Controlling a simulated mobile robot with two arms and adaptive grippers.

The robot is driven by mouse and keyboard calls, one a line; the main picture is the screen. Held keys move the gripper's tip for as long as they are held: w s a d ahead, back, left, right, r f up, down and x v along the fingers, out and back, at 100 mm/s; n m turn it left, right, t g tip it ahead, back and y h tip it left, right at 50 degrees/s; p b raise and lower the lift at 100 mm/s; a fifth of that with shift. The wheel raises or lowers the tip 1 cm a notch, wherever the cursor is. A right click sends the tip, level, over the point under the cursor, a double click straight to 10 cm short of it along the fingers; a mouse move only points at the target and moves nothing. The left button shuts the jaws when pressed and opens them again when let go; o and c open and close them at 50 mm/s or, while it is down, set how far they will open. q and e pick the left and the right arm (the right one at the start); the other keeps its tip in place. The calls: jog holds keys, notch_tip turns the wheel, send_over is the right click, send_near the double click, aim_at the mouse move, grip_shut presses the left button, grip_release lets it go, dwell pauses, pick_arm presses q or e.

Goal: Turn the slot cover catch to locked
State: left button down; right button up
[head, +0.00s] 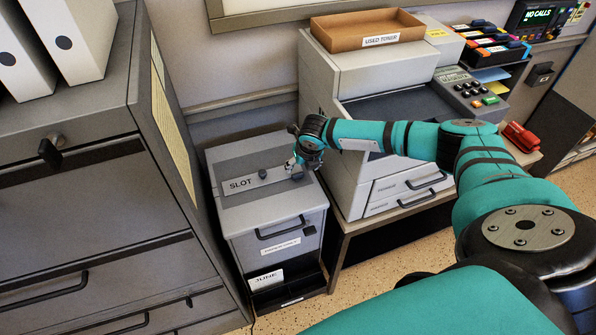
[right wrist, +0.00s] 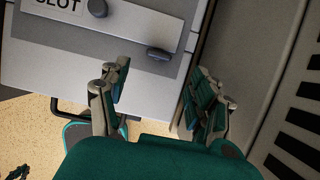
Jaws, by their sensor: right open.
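The slot cover is a light grey plate labelled SLOT (head: 240,184), on top of a grey cabinet (head: 225,155). It carries a round dark knob (head: 262,174) near its middle and a small dark catch (right wrist: 159,54) near its right end. The round knob (right wrist: 97,8) also shows in the right wrist view. My right gripper (right wrist: 156,82) is open and empty, its fingers apart on either side of the catch's line, just short of it. In the head view the right gripper (head: 296,164) hangs over the plate's right end and partly hides the catch. My left gripper is out of view.
A large grey filing cabinet (head: 70,215) stands close on the left. A printer (head: 375,75) with a USED TONER tray (head: 367,24) stands close on the right. The grey cabinet has a front handle (head: 281,227). Speckled floor (head: 350,280) is open in front.

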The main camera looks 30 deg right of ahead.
aim_at(298, 174)
jog(key=x, duration=0.8)
jog(key=shift+c, duration=0.2)
jog(key=c, duration=1.1)
